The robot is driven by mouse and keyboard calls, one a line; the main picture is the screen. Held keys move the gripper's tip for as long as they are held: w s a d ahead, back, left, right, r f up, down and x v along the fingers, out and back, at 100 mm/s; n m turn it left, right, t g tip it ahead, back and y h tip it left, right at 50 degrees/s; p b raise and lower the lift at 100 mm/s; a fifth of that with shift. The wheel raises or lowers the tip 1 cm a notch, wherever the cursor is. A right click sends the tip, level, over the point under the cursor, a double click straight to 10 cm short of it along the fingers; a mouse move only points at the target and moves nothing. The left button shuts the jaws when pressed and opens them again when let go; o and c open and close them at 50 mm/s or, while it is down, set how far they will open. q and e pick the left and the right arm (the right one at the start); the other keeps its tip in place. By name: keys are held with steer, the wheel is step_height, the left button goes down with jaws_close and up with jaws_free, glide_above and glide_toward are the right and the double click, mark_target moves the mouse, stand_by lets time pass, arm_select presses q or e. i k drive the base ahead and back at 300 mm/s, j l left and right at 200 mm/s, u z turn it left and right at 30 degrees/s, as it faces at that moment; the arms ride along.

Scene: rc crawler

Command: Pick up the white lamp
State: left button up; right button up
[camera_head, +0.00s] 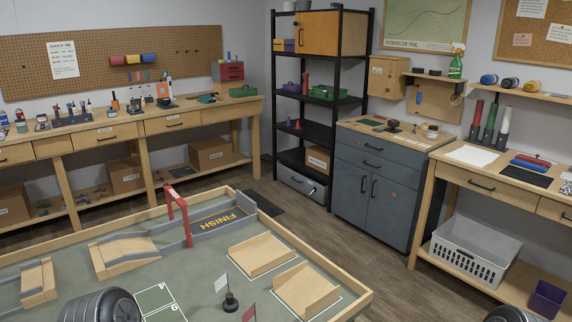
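A small pale upright shape (168,80) stands at the back of the long wooden workbench at the left, among tools and small parts. It may be the white lamp, but it is too small and far off to be sure. No other clear white lamp shows. Neither of my grippers is in view.
A wooden-walled track table (358,301) with ramps, a red arch (177,212) and small flags fills the near foreground. Behind it stand the long workbench (85,140), a black shelf rack (334,100), a grey cabinet (352,188) and a right-hand bench (505,187). Wooden floor shows between them.

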mark_target(169, 85)
steer(key=i+l+z, duration=0.35)
steer(key=l+z, duration=0.15)
steer(key=i+l+z, duration=0.95)
steer(key=i+u, duration=0.3)
steer(key=i, duration=0.25)
steer(key=i+l+u, duration=0.1)
steer(key=i+u, duration=0.2)
steer(key=i, duration=0.25)
steer(key=i+l+u, duration=0.3)
steer(key=i, duration=0.2)
steer(key=i+j+u, duration=0.3)
steer(key=u, duration=0.15)
steer(key=i+j+u, duration=0.1)
steer(key=i+u, duration=0.8)
steer(key=i+l+u, duration=0.15)
steer(key=i+u, duration=0.5)
steer(key=i, duration=2.15)
steer(key=i+j+u, duration=0.1)
steer(key=i+u, duration=0.25)
steer(key=i, duration=0.65)
steer(key=i+l+u, duration=0.15)
steer(key=i+u, duration=0.25)
steer(key=i, duration=0.6)
steer(key=i+j, duration=0.1)
steer(key=i, duration=0.2)
steer(key=i+j+z, duration=0.15)
steer(key=i, duration=0.15)
